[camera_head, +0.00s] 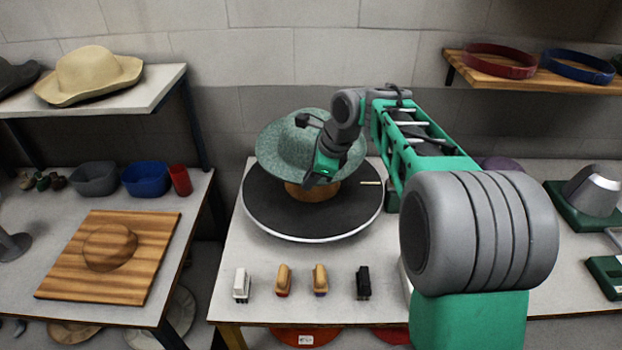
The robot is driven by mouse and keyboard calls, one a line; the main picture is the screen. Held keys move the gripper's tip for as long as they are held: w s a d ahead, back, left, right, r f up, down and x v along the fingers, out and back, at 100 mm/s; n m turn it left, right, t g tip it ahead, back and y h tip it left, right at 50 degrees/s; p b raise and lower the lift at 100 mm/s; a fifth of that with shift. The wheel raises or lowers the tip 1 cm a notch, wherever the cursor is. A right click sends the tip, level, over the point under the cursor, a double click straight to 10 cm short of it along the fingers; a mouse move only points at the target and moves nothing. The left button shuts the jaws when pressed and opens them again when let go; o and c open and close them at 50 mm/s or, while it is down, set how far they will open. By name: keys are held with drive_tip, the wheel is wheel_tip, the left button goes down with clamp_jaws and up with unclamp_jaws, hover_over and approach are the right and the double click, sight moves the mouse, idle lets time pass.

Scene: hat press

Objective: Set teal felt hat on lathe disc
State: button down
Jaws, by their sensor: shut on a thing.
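The teal felt hat (283,150) is in the middle of the view, above the lathe disc (267,208), a round dark plate with a pale rim. A wooden block (313,193) shows under the hat's near edge, on the disc. My gripper (322,177) is shut on the near part of the hat's brim. The hat looks slightly tilted. I cannot tell whether it rests on the block or is held just above it. My arm hides the hat's right part.
A wooden board (75,280) with a round block lies on the left table. A grey press (592,190) stands at right. A shelf (165,82) holds a cream hat.

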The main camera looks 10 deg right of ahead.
drive_tip(key=shift+f+b, duration=3)
drive_tip(key=shift+f, duration=2.45)
drive_tip(key=c, duration=1.4)
unclamp_jaws()
drive_tip(key=shift+d, duration=0.1)
drive_tip(key=v, duration=0.8)
drive_tip(key=s+f+n+h, duration=0.1)
drive_tip(key=s+f+n, duration=0.2)
drive_tip(key=s+n, duration=0.7)
drive_tip(key=s+f+n+h, duration=0.2)
drive_tip(key=s+f+n, duration=0.1)
drive_tip(key=s+n, duration=0.7)
drive_tip(key=shift+s+d+f+n+h, duration=0.3)
drive_tip(key=shift+d+f+n, duration=0.1)
drive_tip(key=shift+n, duration=0.3)
